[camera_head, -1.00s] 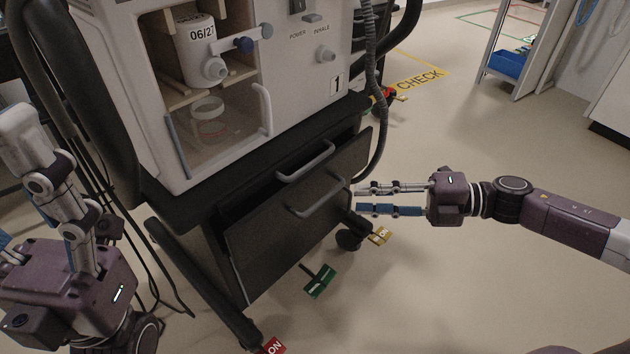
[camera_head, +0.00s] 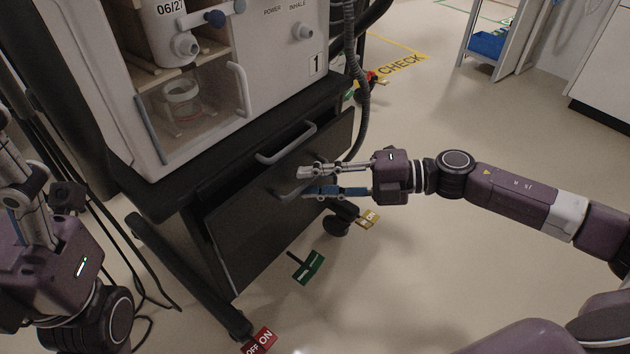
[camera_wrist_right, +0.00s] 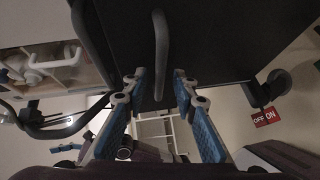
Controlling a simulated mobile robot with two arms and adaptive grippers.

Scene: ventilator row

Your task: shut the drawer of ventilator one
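Ventilator one (camera_head: 318,66) carries a "1" label and stands on a dark cart. The drawer (camera_head: 260,225) is a dark front panel that stands out from the cart, with a gap above its top edge. Its handle (camera_head: 285,193) is partly hidden by my right gripper (camera_head: 303,183), whose two fingers reach in from the right. In the right wrist view, the handle (camera_wrist_right: 160,45) is a bar lying between the spread fingers of my right gripper (camera_wrist_right: 155,80); I see no contact. My left gripper (camera_head: 35,200) is at the left edge, away from the drawer, its fingers partly cut off.
An upper handle (camera_head: 286,143) sits just above the drawer's front. A corrugated hose (camera_head: 357,90) hangs at the cart's right side. The floor at the right is clear.

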